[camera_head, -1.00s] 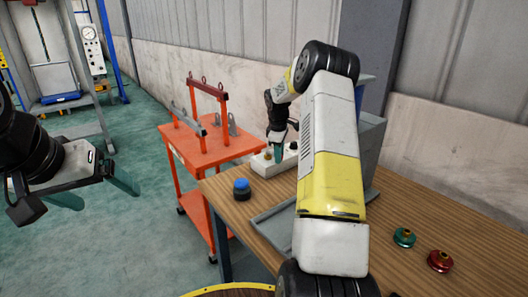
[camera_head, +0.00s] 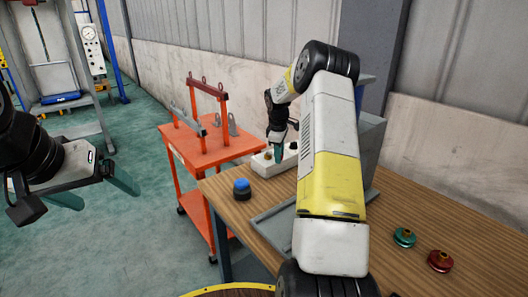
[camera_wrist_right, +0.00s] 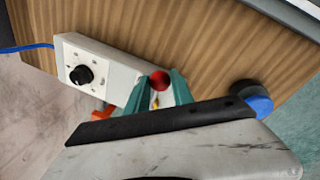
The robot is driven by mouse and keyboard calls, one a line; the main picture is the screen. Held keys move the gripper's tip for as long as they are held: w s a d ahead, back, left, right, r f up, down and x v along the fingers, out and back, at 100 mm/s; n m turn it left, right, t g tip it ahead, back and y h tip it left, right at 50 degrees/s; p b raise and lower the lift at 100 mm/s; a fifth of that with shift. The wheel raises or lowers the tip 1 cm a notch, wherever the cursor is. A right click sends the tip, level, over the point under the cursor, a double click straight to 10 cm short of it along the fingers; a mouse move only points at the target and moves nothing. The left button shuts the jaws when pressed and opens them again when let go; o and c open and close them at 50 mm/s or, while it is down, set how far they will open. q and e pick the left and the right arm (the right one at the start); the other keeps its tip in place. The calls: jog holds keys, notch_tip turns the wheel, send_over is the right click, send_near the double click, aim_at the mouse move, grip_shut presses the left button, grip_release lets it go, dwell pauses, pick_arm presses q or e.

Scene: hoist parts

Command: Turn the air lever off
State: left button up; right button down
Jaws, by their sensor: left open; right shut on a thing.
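A long white control box (camera_head: 262,165) lies on the wooden table near its far edge; in the right wrist view it (camera_wrist_right: 120,80) carries a black round knob (camera_wrist_right: 82,75). A red round knob (camera_wrist_right: 159,79), which I take to be the air lever's end, shows at the box's near end, between the green fingers of my right gripper (camera_wrist_right: 157,92). That gripper is shut on it. In the head view my right gripper (camera_head: 277,153) is small and partly dark against the box. My left gripper (camera_head: 98,190) is open and empty, over the floor at the left.
A black button with a blue top (camera_head: 241,188) stands at the table's left edge. A grey tray (camera_head: 270,222) lies partly behind my right arm. Green (camera_head: 404,237) and red (camera_head: 440,261) round parts sit at the right. An orange trolley (camera_head: 205,150) stands beyond the table.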

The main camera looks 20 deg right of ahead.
jog(key=a+m, duration=0.1)
jog(key=m, duration=0.1)
jog(key=a+m+g, duration=0.1)
jog(key=a+m, duration=0.1)
jog(key=m, duration=0.1)
jog(key=a+m, duration=0.2)
jog(key=m, duration=0.1)
jog(key=shift+w+a+h, duration=0.2)
jog(key=shift+w+h, duration=0.05)
jog(key=shift+h, duration=0.15)
jog(key=w+a+m+g, duration=0.2)
jog(key=w+a+m, duration=0.2)
jog(key=m, duration=0.6)
jog(key=shift+w, duration=0.3)
jog(key=shift+r, duration=0.1)
jog(key=c, duration=1.1)
grip_release()
